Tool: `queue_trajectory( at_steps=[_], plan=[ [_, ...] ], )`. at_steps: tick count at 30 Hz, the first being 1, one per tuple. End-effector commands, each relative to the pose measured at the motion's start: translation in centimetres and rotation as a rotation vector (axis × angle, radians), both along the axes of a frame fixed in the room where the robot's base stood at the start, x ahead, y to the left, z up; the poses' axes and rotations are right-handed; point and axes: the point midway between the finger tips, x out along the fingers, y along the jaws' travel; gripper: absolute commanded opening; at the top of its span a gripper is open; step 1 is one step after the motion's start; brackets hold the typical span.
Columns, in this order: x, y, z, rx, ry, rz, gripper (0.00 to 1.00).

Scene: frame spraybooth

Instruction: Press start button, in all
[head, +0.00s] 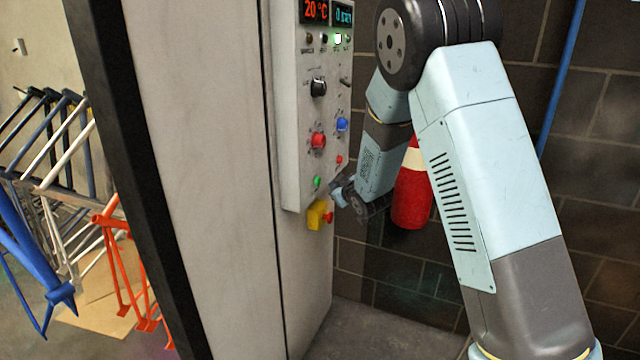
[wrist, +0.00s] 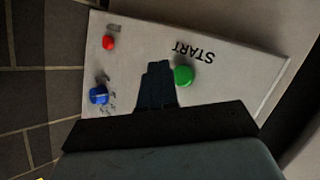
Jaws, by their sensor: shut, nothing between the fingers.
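The green start button (wrist: 183,75) sits on the pale control panel (wrist: 240,75), with the word START printed upside down beside it in the wrist view. In the head view the green button (head: 317,182) is low on the panel (head: 289,150). My gripper (wrist: 158,66) is shut and empty. Its fingertips appear just left of the green button in the wrist view, and I cannot tell whether they touch the panel. In the head view my gripper (head: 336,188) is right of the green button, near the panel's lower edge.
A small red button (wrist: 108,42) and a blue knob (wrist: 98,95) are nearby on the panel. A larger red button (head: 318,140) is above the green one. A yellow switch (head: 316,215) juts out below the panel. A red extinguisher (head: 411,190) stands behind my arm.

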Motion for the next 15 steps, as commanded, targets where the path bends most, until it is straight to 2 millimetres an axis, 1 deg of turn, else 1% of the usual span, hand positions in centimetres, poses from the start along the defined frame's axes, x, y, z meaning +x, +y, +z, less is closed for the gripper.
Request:
queue_trajectory(
  at_steps=[3, 6, 15],
  plan=[
    [0.3, 0.9, 0.0, 0.001, -0.001, 0.002, 0.00],
    [0.5, 1.4, 0.0, 0.001, 0.000, 0.001, 0.00],
    [0.5, 1.7, 0.0, 0.000, 0.001, 0.001, 0.00]
  ],
)
